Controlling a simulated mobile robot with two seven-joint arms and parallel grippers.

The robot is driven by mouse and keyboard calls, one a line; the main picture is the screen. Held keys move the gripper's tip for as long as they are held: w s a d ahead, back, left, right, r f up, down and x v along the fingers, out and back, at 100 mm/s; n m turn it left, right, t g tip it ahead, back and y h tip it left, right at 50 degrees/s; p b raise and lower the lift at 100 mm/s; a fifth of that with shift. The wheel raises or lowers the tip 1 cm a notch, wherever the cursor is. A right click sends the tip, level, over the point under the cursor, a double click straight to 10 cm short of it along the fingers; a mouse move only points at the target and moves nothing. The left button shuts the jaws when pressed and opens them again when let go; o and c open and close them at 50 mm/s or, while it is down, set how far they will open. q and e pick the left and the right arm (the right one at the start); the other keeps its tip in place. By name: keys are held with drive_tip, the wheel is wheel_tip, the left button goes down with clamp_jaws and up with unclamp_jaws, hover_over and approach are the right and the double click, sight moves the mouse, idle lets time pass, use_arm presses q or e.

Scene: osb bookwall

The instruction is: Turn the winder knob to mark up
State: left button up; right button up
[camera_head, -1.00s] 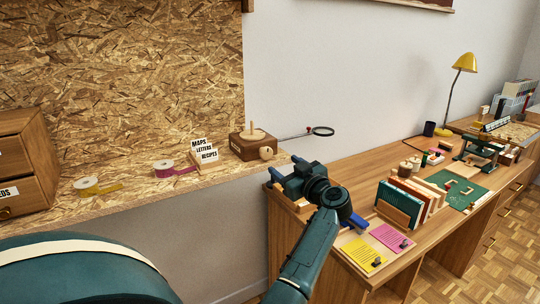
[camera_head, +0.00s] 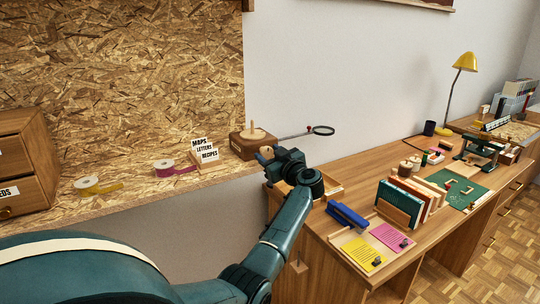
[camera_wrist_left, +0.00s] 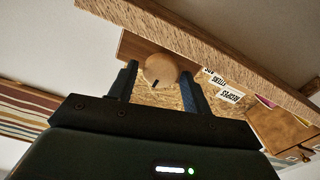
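The winder is a brown wooden box (camera_head: 238,146) with a peg on top, at the right end of the chipboard shelf. Its round, light wooden knob (camera_wrist_left: 160,69) is in the left wrist view, with a short dark mark at the picture's lower left of its face. My left gripper (camera_wrist_left: 158,72) is open, with one finger on each side of the knob and a visible gap on both sides. In the head view the left gripper (camera_head: 266,153) is at the box's front and mostly hides the knob. My right gripper is not in view.
A rod with a ring (camera_head: 322,131) extends right of the box. Below right, the desk (camera_head: 320,226) holds a blue stapler (camera_head: 346,215), books and notes.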

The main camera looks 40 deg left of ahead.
use_arm(q)
drive_tip(key=c, duration=0.7)
drive_tip(key=shift+n+p, duration=0.4)
drive_tip(key=shift+n, duration=0.3)
drive_tip(key=shift+c, duration=0.2)
drive_tip(key=shift+n, duration=0.6)
drive_tip(key=n, duration=0.3)
drive_tip(key=shift+s+f, duration=0.1)
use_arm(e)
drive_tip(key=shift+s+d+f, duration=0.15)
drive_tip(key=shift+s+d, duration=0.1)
use_arm(q)
drive_tip(key=o, duration=1)
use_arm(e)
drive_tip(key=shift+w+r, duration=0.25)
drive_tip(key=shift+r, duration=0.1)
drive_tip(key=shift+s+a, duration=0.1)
